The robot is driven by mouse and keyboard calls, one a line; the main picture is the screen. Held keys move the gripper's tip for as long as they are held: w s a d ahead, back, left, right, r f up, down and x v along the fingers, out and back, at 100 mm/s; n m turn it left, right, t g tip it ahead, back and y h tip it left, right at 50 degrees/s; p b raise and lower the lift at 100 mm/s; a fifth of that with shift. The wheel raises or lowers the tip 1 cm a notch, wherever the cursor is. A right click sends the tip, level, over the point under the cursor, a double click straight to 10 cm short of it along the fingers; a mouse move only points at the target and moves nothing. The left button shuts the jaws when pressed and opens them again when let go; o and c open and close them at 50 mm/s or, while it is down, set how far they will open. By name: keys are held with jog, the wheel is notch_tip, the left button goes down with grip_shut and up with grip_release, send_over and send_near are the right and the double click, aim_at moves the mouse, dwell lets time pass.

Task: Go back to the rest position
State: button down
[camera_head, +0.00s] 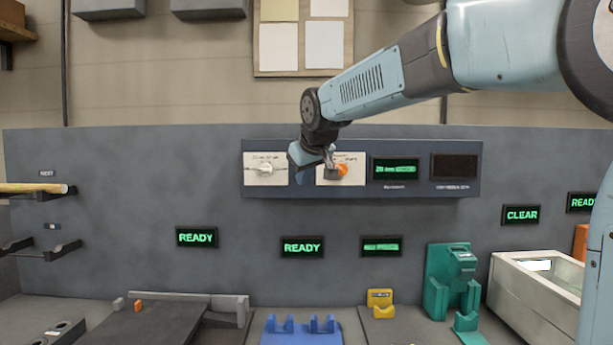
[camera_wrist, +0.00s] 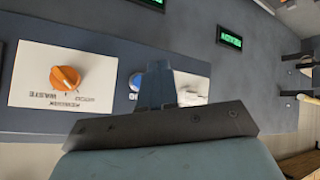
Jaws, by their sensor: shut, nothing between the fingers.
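My gripper (camera_head: 328,166) is in front of the dark control panel on the back wall, beside the orange knob (camera_head: 341,171). In the wrist view my gripper's fingers (camera_wrist: 158,72) are together and hold nothing. The orange knob (camera_wrist: 65,78) sits on a white plate to their left, clear of the fingers in that view. My arm reaches in from the upper right of the head view.
Left of my gripper is a white plate with a pale knob (camera_head: 265,169). A green-lit display (camera_head: 395,169) is to the right. Below stand a blue holder (camera_head: 300,330), a yellow block (camera_head: 379,299), a green fixture (camera_head: 452,280) and a white bin (camera_head: 505,285).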

jog(key=s+d+f+m+g+h, duration=0.1)
jog(key=s+d+f+m, duration=0.1)
jog(key=s+d+f, duration=0.4)
jog(key=s+d+f+m+g, duration=0.1)
jog(key=s+d+f, duration=0.5)
jog(key=s, duration=0.9)
jog(key=s+d+f+m+g+h, duration=0.1)
jog(key=s+d+f+m, duration=0.3)
jog(key=s+d, duration=0.6)
notch_tip(320, 180, down, 3)
jog(key=shift+s+r+h, duration=0.15)
jog(key=shift+s+h, duration=0.15)
jog(key=shift+s, duration=0.1)
